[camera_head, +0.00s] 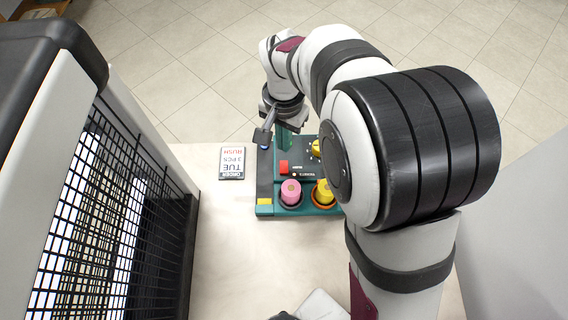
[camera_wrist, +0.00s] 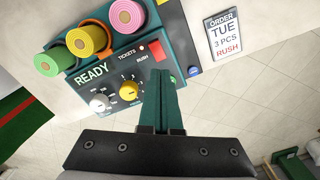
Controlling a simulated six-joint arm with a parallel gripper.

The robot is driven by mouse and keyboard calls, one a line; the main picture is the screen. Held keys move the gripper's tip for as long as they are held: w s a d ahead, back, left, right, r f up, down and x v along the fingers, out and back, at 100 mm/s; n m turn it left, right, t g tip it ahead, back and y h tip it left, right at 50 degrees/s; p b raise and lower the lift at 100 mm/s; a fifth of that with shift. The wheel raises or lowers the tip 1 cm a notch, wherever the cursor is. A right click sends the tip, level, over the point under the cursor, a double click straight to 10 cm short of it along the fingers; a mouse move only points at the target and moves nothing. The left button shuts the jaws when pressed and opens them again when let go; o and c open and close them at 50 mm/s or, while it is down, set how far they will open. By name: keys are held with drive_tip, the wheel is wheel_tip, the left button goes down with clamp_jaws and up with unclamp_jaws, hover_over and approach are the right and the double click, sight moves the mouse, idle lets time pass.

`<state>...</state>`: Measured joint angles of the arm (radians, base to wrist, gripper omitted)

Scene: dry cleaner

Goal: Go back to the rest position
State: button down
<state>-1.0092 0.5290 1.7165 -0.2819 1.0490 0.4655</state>
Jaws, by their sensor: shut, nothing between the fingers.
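My gripper (camera_wrist: 160,105) is shut and empty, its two green fingers together in the wrist view. It hangs over the green ticket machine (camera_wrist: 183,60), near the machine's control panel edge. In the head view the ticket machine (camera_head: 265,185) stands on the pale counter, and my arm hides part of it. Its dark panel carries a red button (camera_wrist: 157,50), a yellow knob (camera_wrist: 131,91) and a silver knob (camera_wrist: 99,102). Whether the fingertips touch the panel cannot be told.
Pink (camera_head: 291,191) and yellow (camera_head: 325,192) ticket rolls sit in cups on the machine; a green roll (camera_wrist: 48,62) also shows. An order card (camera_head: 232,162) lies left of it. A black wire grid (camera_head: 125,190) stands at left.

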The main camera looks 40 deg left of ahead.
idle(0.3)
drive_tip(key=d+r+m, duration=0.3)
drive_tip(key=d+r, duration=0.2)
drive_tip(key=d, duration=0.7)
drive_tip(key=d+r+m, duration=0.2)
drive_tip(key=d+r, duration=0.3)
drive_tip(key=d, duration=0.7)
drive_tip(key=s+d+m+y, duration=0.1)
drive_tip(key=s+d+m, duration=0.2)
drive_tip(key=s+d, duration=0.4)
drive_tip(key=shift+s+d+f+m+y, duration=0.35)
drive_tip(key=shift+s+f+y, duration=0.1)
drive_tip(key=shift+s, duration=0.7)
